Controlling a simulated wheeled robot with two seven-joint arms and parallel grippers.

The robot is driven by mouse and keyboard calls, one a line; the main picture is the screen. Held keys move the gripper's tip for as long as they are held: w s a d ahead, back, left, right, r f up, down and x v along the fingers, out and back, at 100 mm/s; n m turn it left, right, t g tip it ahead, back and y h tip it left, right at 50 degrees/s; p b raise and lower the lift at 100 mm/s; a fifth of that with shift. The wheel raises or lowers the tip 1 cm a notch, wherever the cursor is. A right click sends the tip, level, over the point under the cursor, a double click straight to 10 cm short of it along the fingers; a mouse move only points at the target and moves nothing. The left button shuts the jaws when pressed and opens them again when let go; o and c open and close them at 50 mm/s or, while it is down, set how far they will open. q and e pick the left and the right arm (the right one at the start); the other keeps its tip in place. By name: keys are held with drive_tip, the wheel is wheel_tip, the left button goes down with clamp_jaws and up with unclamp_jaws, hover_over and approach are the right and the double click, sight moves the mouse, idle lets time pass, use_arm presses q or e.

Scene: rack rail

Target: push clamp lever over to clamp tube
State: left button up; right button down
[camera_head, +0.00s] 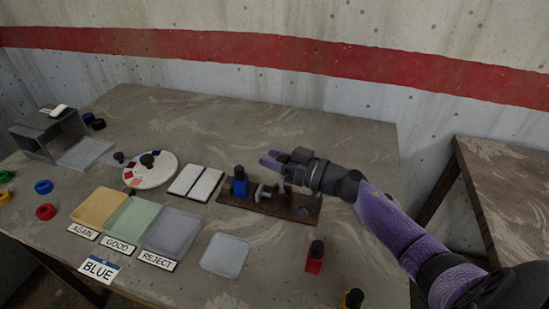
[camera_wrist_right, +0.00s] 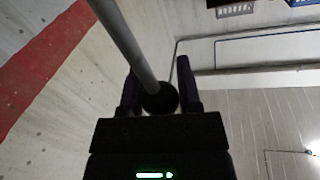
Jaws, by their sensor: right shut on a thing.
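The clamp's brown base (camera_head: 265,205) lies on the table right of the white pads. A blue tube (camera_head: 240,187) with a dark cap stands upright at its left end. Light metal clamp parts (camera_head: 262,192) sit beside the tube. My right gripper (camera_head: 272,158) is above the base, its arm coming in from the right. In the right wrist view, a grey lever rod (camera_wrist_right: 127,42) ends in a black knob (camera_wrist_right: 160,99) between the fingers, and the gripper is shut on this knob. In the head view the gripper hides most of the lever. My left gripper is out of view.
Yellow, green and grey trays (camera_head: 168,233), labelled AGAIN, GOOD and REJECT, lie left. A pale tray (camera_head: 225,256) lies in front. A round dial (camera_head: 150,176) is farther back.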

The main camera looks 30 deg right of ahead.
idle(0.6)
drive_tip(key=shift+s+d+f+t+y+b, duration=0.3)
drive_tip(key=shift+s+d+t+b, duration=0.15)
drive_tip(key=shift+b, duration=0.35)
drive_tip(key=shift+s+d+t+b, duration=0.15)
drive_tip(key=shift+s+t+b, duration=0.1)
drive_tip(key=shift+t+b, duration=0.2)
drive_tip(key=shift+s+d+r+m+y, duration=0.15)
drive_tip(key=shift+s+m+y, duration=0.05)
drive_tip(key=shift+m+y, duration=0.1)
drive_tip(key=shift+r+t, duration=0.15)
drive_tip(key=shift+t, duration=0.15)
drive_tip(key=shift+c, duration=1.5)
unclamp_jaws()
drive_tip(key=shift+s+d, duration=0.1)
drive_tip(key=r+p+v, duration=0.2)
drive_tip(key=r+v, duration=0.1)
drive_tip(key=v, duration=0.9)
drive_tip(key=shift+s+d+f+p, duration=0.15)
drive_tip(key=shift+s+d+p, duration=0.2)
drive_tip(key=shift+s, duration=0.3)
